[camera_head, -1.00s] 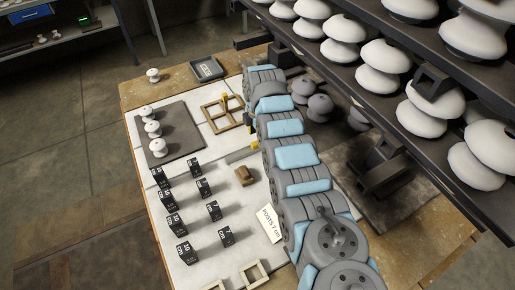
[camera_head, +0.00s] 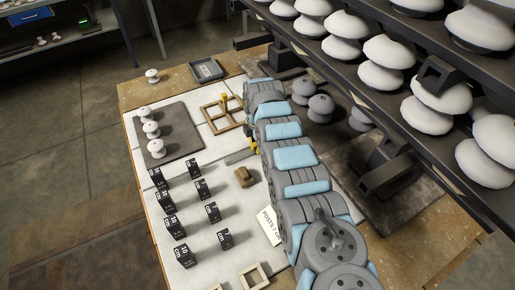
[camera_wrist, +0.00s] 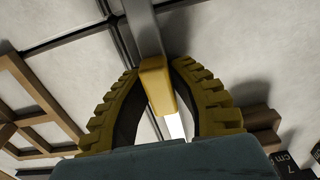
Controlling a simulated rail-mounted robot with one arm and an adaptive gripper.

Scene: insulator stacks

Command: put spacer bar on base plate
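A grey bar with a yellow block at its end, which I take for the spacer bar (camera_wrist: 157,82), lies between my gripper's curved yellow fingers (camera_wrist: 156,68) in the wrist view. Both fingertips appear to press on the sides of the yellow block. In the head view my gripper (camera_head: 251,140) is low over the white table top, partly hidden by my arm, and the grey bar (camera_head: 240,156) sticks out to its left. A dark flat plate (camera_head: 180,143), possibly the base plate, lies at the left with white insulators (camera_head: 151,130) along its left edge.
A wooden frame (camera_head: 207,123) lies between plate and gripper. A brown block (camera_head: 244,177) and several black numbered blocks (camera_head: 212,211) stand nearer. A grey tray (camera_head: 207,69) is at the back. A shelf of insulators (camera_head: 390,52) overhangs the right side.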

